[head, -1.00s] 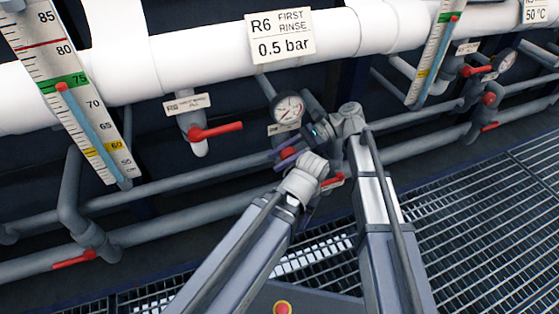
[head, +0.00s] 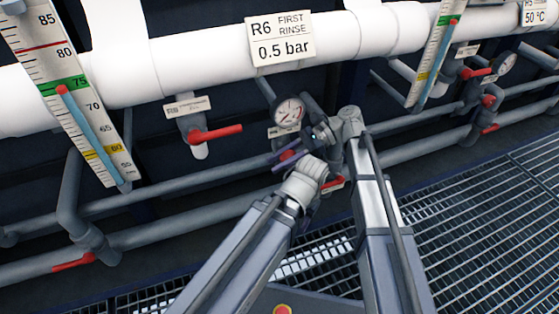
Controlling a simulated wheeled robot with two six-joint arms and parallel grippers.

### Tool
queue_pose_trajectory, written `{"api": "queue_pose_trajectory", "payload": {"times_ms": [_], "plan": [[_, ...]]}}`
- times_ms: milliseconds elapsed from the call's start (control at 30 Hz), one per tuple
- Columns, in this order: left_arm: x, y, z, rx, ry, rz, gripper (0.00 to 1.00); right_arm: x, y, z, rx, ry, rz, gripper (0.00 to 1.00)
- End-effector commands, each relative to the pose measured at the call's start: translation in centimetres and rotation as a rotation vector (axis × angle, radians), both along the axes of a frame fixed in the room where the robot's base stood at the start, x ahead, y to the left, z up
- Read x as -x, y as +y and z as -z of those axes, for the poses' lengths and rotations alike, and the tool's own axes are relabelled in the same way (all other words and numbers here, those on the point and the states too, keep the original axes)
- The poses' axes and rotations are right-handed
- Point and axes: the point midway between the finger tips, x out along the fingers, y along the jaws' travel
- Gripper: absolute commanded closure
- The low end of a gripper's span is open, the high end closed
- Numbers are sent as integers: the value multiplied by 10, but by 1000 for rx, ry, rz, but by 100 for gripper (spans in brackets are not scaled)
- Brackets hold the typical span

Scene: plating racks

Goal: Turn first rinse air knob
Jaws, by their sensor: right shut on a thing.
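The first rinse air knob (head: 287,155) is a small red knob on the pipework below the R6 FIRST RINSE 0.5 bar sign (head: 281,38). A round white pressure gauge (head: 289,112) sits just above it; its reading is too small to tell. My right gripper (head: 286,156) is at the knob, its dark purple fingers shut on it. The fingers and wrist cover part of the knob.
A red lever valve (head: 216,133) is on the left, with another (head: 74,261) lower left. A level scale (head: 75,100) stands at far left. Grey pipes (head: 170,232) run behind my arms. Metal grating floor (head: 480,210) is clear at right.

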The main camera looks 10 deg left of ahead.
Motion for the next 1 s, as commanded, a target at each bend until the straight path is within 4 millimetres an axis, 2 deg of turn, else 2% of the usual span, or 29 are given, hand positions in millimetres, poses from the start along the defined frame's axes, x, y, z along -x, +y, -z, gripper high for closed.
{"api": "queue_pose_trajectory", "payload": {"times_ms": [167, 333, 767, 800, 900, 1000], "plan": [[0, 0, 24, 0, 0, 0, 50, -1, 0, 5, -76, 50, 2, 100], [0, 0, 42, 0, 0, 0, 50, -1, 0, 0, -163, 110, 1, 100], [0, 0, 45, 0, 0, 0, 50, -1, -1, -7, -203, 138, 0, 100], [0, 0, 45, 0, 0, 0, 50, -1, -1, -7, -203, 138, 0, 64], [0, 0, 45, 0, 0, 0, 50, -1, -1, -7, -203, 138, 0, 53], [0, 0, 45, 0, 0, 0, 50, -1, -1, -7, -203, 138, 0, 52]]}}
